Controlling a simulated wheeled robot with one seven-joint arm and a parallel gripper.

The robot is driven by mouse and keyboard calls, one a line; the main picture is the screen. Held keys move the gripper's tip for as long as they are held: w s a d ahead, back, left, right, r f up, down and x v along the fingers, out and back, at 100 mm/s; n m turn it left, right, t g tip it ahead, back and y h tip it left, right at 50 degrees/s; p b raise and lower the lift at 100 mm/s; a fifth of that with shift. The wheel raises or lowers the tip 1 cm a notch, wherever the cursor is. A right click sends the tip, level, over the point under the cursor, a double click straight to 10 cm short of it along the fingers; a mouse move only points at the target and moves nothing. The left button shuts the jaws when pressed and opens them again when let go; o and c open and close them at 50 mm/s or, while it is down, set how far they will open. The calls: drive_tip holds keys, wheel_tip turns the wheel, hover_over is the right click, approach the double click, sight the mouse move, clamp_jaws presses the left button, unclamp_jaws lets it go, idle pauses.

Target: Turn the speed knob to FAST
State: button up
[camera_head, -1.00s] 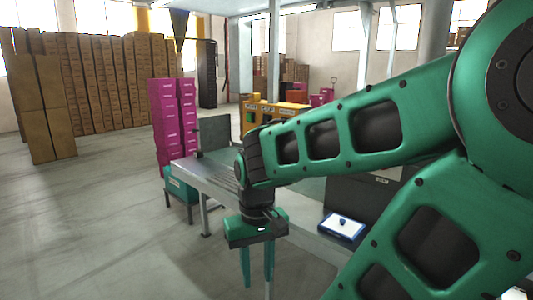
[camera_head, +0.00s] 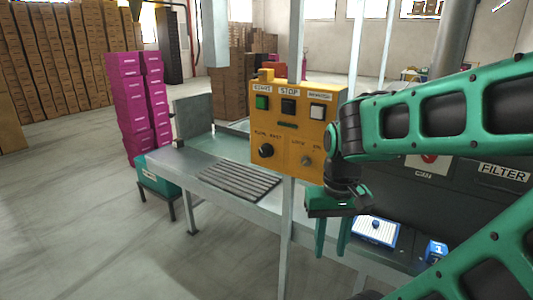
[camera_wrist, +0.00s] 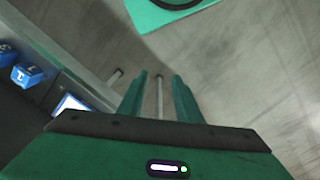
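A yellow control box (camera_head: 298,118) on a post faces me in the middle of the head view. It has a black knob (camera_head: 265,150) at its lower left and a smaller grey knob (camera_head: 306,160) at its lower right. The small lettering above the black knob looks like SLOW and FAST, but I cannot read it or the pointer surely. My gripper (camera_head: 331,250) hangs fingers-down below and right of the box, touching neither knob. In the wrist view its fingers (camera_wrist: 159,85) are apart with nothing held between them; the box does not show there.
Above the knobs are a green button (camera_head: 262,102), a black STOP button (camera_head: 288,106) and a white button (camera_head: 317,112). A metal bench (camera_head: 215,160) with a dark slatted section runs behind the post. A blue-edged tray (camera_head: 375,232) lies near my gripper. Pink boxes (camera_head: 130,100) stand left.

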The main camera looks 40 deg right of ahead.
drive_tip(key=shift+w+a, duration=0.1)
drive_tip(key=shift+a, duration=0.15)
drive_tip(key=o, duration=0.3)
drive_tip(key=shift+o, duration=1)
drive_tip(key=shift+s+r, duration=0.15)
drive_tip(key=shift+s, duration=0.3)
drive_tip(key=w+d+f+n+g+h, duration=0.35)
drive_tip(key=w+d+f+n, duration=0.3)
drive_tip(key=w+n, duration=0.35)
drive_tip(key=n+t+h, duration=0.9)
drive_tip(key=n+h, duration=0.5)
drive_tip(key=n, duration=0.2)
approach(262, 153)
drive_tip(key=x, duration=0.8)
drive_tip(key=shift+d, duration=0.4)
